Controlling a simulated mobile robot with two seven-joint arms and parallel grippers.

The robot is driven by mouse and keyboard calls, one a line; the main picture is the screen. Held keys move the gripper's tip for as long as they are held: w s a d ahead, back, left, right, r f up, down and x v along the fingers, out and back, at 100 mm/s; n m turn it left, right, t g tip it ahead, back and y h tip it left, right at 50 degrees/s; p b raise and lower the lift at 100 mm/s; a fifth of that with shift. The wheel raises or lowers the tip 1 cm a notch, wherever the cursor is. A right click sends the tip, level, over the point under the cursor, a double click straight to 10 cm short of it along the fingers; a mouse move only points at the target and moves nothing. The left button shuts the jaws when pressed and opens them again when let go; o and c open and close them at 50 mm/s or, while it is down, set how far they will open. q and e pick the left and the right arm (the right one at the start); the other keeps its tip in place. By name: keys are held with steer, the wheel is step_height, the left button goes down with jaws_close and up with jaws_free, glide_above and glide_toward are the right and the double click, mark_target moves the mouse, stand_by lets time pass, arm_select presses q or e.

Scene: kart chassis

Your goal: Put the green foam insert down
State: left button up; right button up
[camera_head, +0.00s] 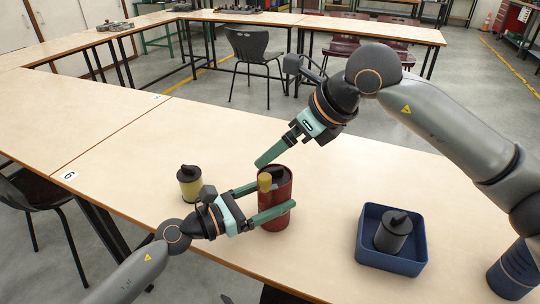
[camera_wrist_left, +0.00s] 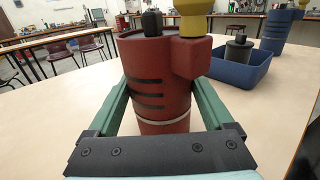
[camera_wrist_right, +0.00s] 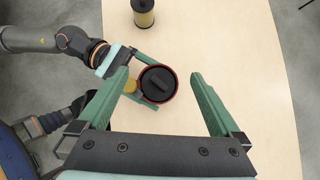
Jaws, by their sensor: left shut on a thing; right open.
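I cannot make out a green foam insert in any view; the only green parts near the work are my gripper fingers. My left gripper (camera_head: 274,196) is shut around a red canister (camera_head: 282,190), which stands upright on the table. The canister has dark stripes and a yellow-topped side part (camera_wrist_left: 195,22), and a dark round piece with a raised bar (camera_wrist_right: 158,82) sits inside its rim. My right gripper (camera_wrist_right: 160,75) is open above the canister, its fingers apart on both sides of it in the right wrist view, with nothing between them that I can tell is held.
A yellow cylinder with a black top (camera_head: 190,184) stands to the left. A blue bin (camera_head: 393,262) at the right holds a dark grey cylinder (camera_head: 393,230). A dark blue cylinder (camera_head: 515,270) stands at the far right. The table behind the canister is clear.

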steer(key=v, duration=0.7)
steer(key=shift+r, duration=0.35)
steer(key=shift+s+d, duration=0.1)
steer(key=shift+d, duration=0.05)
arm_select(q)
steer(key=o, duration=1.4)
